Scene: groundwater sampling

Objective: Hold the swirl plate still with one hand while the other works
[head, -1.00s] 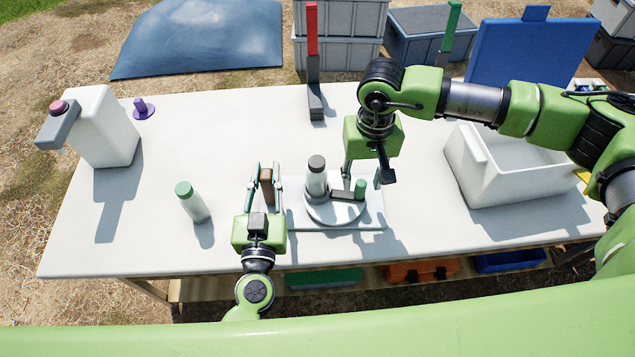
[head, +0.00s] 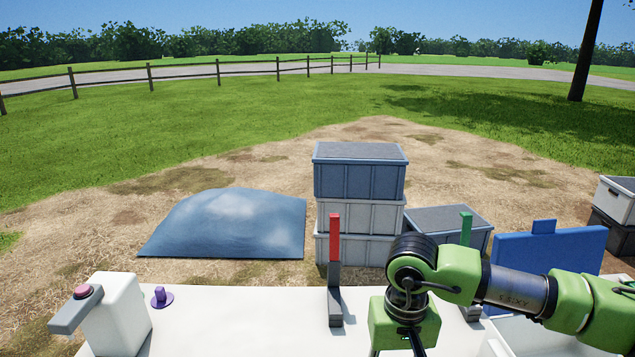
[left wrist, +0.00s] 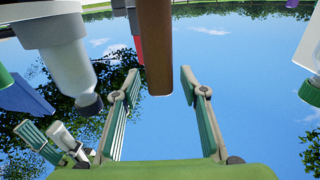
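The swirl plate is outside the head view; a grey plate edge (left wrist: 40,10) shows at the top left of the left wrist view, where the picture is upside down. A brown upright handle (left wrist: 158,45) hangs from the top there. My left gripper (left wrist: 158,85) is open, with a finger on either side of the handle's end and gaps on both sides. A pale bottle with a dark cap (left wrist: 68,70) is left of the handle. My right gripper (head: 404,325) shows at the bottom of the head view; its fingertips are cut off.
A green-topped post (head: 466,230) and blue lid (head: 545,250) are at the right. Stacked crates (head: 360,180) and a blue tarp (head: 228,225) lie beyond.

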